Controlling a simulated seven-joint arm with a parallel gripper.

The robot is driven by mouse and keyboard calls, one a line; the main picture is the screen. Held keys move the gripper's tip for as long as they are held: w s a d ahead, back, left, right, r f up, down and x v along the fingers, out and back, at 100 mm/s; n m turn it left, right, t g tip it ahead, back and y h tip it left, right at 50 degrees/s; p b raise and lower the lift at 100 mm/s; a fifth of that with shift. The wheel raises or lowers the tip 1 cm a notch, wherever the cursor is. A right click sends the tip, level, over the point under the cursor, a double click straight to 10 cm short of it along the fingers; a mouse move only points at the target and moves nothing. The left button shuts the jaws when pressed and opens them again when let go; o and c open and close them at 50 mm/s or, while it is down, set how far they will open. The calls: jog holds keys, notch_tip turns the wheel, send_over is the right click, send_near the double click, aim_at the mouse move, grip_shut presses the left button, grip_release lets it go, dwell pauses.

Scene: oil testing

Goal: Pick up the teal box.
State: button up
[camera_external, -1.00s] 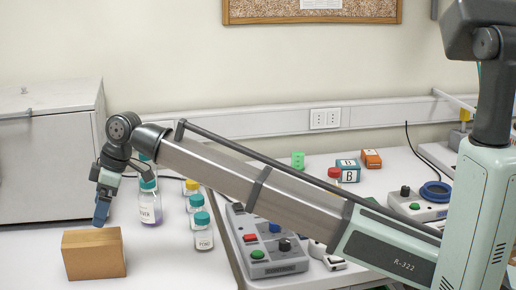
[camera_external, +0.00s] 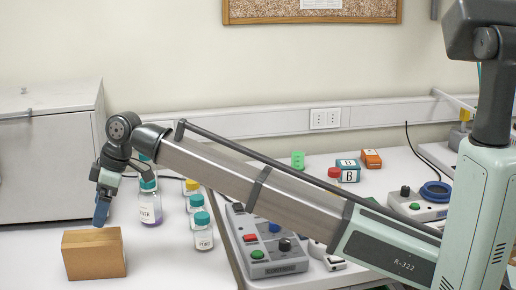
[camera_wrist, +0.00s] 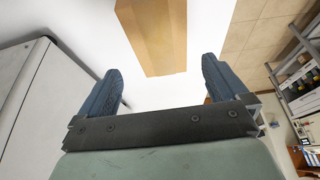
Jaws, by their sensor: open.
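A teal box (camera_external: 349,163) with a white label marked "B" stands upright on the bench right of centre in the external view, beyond my arm. It is not seen in the wrist view. My gripper (camera_external: 101,213) is far to its left, pointing down just above and behind a brown box (camera_external: 94,254). In the wrist view my gripper (camera_wrist: 161,66) has its two blue fingers spread apart with nothing held. The brown box (camera_wrist: 158,35) lies ahead of them there.
An orange box (camera_external: 371,158) stands right beside the teal box, and a red-capped bottle (camera_external: 334,175) is at its left. A green item (camera_external: 297,160) is further left. Several capped bottles stand right of my gripper. A button panel (camera_external: 265,245) lies under my arm. A grey cabinet (camera_external: 45,165) is at left.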

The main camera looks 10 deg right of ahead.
jog(key=w+d+m, duration=0.1)
jog(key=w+d, duration=0.4)
jog(key=w, duration=0.2)
jog(key=w+d+m+t, duration=0.1)
jog(key=w+d, duration=0.4)
jog(key=w, duration=0.1)
jog(key=w+d+m, duration=0.1)
jog(key=w+d, duration=0.4)
jog(key=w, duration=0.2)
jog(key=shift+w+r, duration=0.15)
jog(key=shift+w, duration=0.15)
jog(key=w+d+m+t, duration=0.1)
jog(key=w+d+m, duration=0.1)
jog(key=w+d, duration=0.75)
jog(key=w+d+m+t, duration=0.15)
jog(key=w+d, duration=0.45)
jog(key=d, duration=0.7)
jog(key=w+d+m+h, duration=0.1)
jog(key=w+d, duration=0.2)
jog(key=d, duration=0.6)
jog(key=w+d+m+h, duration=0.1)
jog(key=w+d+m, duration=0.15)
jog(key=d, duration=0.55)
jog(key=n+g+h, duration=0.2)
jog(key=n+g, duration=0.2)
jog(key=n, duration=0.4)
send_over(343, 162)
jog(key=f, duration=0.2)
jog(key=shift+t, duration=0.25)
notch_tip(343, 162, down, 13)
